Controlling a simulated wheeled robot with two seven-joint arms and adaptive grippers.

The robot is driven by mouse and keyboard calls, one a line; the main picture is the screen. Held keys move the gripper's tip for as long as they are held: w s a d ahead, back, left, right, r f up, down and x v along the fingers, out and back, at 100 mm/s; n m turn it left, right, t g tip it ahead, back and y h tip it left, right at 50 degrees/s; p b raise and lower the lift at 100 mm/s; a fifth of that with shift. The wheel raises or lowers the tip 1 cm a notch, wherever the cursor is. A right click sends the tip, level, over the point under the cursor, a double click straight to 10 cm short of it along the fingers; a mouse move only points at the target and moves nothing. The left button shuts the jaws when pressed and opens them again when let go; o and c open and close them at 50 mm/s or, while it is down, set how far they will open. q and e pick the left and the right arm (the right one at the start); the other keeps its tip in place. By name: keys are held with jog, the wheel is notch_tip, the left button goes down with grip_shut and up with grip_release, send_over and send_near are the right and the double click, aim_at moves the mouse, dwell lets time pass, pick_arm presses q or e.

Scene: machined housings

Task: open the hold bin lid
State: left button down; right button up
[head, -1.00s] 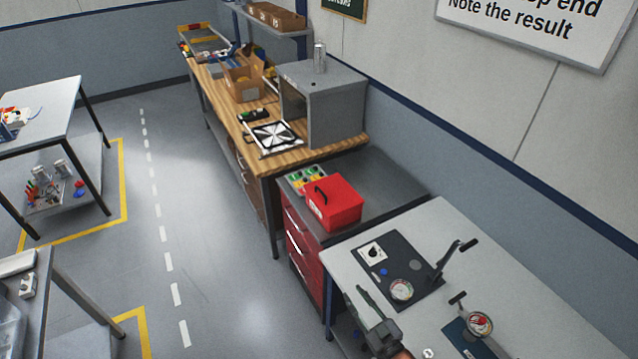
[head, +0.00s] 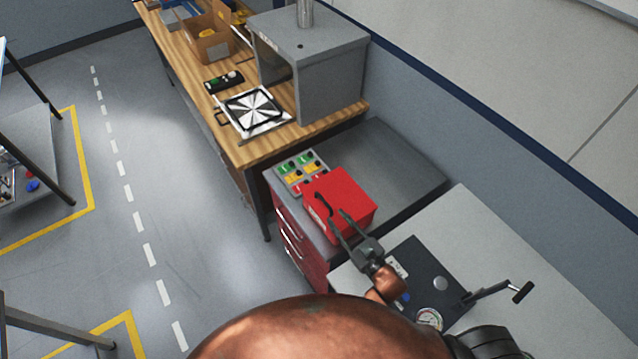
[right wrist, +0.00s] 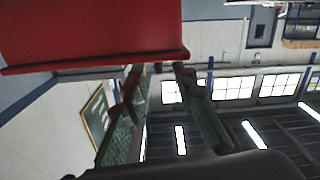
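The hold bin appears to be the red box (head: 345,200) on the grey top of the red drawer cabinet. Its lid is down, with a black handle (head: 322,204) along its left side. My right gripper (head: 338,217) is at the box's front, its two fingers apart and nothing seen between them. The fingertips overlap the box near the handle in the head view; I cannot tell whether they touch it. In the right wrist view the red box (right wrist: 90,35) fills the upper left, beside the open fingers (right wrist: 157,72). My left gripper is not in view.
A panel with green, yellow and red parts (head: 300,170) lies behind the box. A dark plate with a gauge (head: 432,270) and a lever (head: 495,294) are on the white bench at right. A grey cabinet (head: 325,75) stands on the wooden bench. Grey top right of the box is clear.

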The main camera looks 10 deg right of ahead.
aim_at(329, 207)
jog(key=shift+w+a+r, duration=0.1)
jog(key=shift+w, duration=0.7)
jog(key=p+x, duration=0.1)
jog(key=x, duration=0.5)
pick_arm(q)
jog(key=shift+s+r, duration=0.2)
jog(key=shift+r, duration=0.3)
pick_arm(e)
jog(key=shift+w+a, duration=0.2)
jog(key=shift+w, duration=0.2)
jog(key=shift+c, duration=0.7)
grip_shut()
